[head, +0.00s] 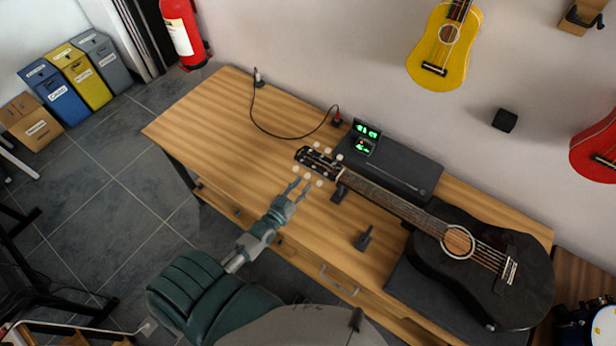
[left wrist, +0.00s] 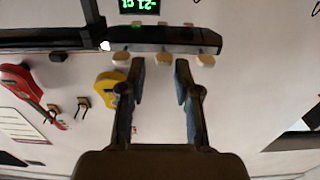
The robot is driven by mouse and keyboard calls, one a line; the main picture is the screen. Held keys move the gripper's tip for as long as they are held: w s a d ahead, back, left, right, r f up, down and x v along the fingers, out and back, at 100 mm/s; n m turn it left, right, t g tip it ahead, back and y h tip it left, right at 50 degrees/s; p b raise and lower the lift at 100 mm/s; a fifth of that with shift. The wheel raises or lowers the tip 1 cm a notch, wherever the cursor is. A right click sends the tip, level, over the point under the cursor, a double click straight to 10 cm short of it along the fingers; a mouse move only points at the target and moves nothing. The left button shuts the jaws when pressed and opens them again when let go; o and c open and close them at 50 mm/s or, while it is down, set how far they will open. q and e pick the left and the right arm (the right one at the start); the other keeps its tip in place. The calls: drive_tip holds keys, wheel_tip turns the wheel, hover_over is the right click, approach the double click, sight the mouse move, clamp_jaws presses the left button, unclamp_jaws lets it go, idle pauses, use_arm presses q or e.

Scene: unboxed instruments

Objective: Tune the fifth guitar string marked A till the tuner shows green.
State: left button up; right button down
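A black acoustic guitar (head: 385,198) lies face up across the desk, its headstock (head: 318,161) pointing left. Pale tuning pegs stick out on both sides of the headstock. My left gripper (head: 299,188) is at the near side of the headstock, open and empty. In the left wrist view, a middle peg (left wrist: 163,57) lines up with the gap between my left fingertips (left wrist: 160,68), with another peg on each side. A small tuner (head: 367,131) stands behind the neck with green digits; its screen (left wrist: 140,6) reads about -21 ct. Peg labels are not legible. My right gripper is out of view.
A dark flat case (head: 405,160) lies behind the guitar neck. A black cable (head: 290,137) runs along the back of the desk (head: 215,115). A small black stand (head: 364,238) is in front of the neck. The desk's left part is clear. A yellow ukulele (head: 440,50) hangs on the wall.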

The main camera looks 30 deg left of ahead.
sight(307, 176)
use_arm(q)
drive_tip(key=w, duration=0.4)
drive_tip(key=shift+w+a+f, duration=0.1)
drive_tip(key=shift+a+f, duration=0.1)
drive_tip(key=shift+a, duration=0.15)
drive_tip(key=shift+d, duration=0.2)
drive_tip(key=shift+d+r, duration=0.1)
drive_tip(key=shift+d, duration=0.05)
clamp_jaws()
drive_tip(key=shift+n, duration=0.3)
